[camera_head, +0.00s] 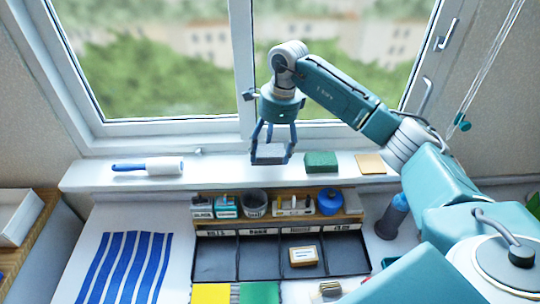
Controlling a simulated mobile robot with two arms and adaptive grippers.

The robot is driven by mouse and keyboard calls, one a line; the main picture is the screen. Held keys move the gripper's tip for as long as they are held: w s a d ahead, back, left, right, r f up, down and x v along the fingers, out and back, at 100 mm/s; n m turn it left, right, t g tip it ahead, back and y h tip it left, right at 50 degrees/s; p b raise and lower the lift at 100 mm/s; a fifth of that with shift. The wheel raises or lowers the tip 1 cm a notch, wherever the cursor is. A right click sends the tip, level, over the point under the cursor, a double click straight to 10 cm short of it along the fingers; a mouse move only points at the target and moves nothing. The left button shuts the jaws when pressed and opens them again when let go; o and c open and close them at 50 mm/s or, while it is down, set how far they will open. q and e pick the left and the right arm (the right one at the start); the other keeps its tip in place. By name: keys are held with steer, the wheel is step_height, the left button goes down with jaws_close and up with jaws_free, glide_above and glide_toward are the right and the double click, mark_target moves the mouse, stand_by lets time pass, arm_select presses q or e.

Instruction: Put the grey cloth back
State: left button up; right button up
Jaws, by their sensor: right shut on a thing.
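My right gripper (273,140) points down from the arm that comes in from the right. It is shut on the grey cloth (267,153), a small flat folded block. The cloth shows in front of the white window sill (220,172), left of a green sponge-like block (321,162). I cannot tell whether the cloth touches the sill. My left gripper is not in view.
A blue-handled roller (150,166) and a tan pad (371,163) lie on the sill. Below is a small shelf (240,217) of containers, then a dark compartment tray (215,262) holding a small box (303,256). A bottle (393,215) stands at right.

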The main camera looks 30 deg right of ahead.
mark_target(271, 153)
step_height(271, 153, down, 4)
steer(key=shift+r+p, duration=0.25)
steer(key=shift+p, duration=0.35)
steer(key=shift+f, duration=0.35)
steer(key=o, duration=1.1)
steer(key=r+b, duration=0.1)
steer(key=r, duration=0.2)
steer(key=d+r+b, duration=0.1)
steer(key=r+b, duration=0.1)
steer(key=r, duration=0.2)
steer(key=r+b, duration=0.1)
steer(key=r, duration=0.2)
steer(key=shift+s+d+r, duration=0.25)
steer(key=shift+s+r, duration=0.1)
steer(key=shift+r, duration=0.05)
steer(key=shift+d+r, duration=0.1)
steer(key=shift+r, duration=0.45)
steer(key=shift+s, duration=0.1)
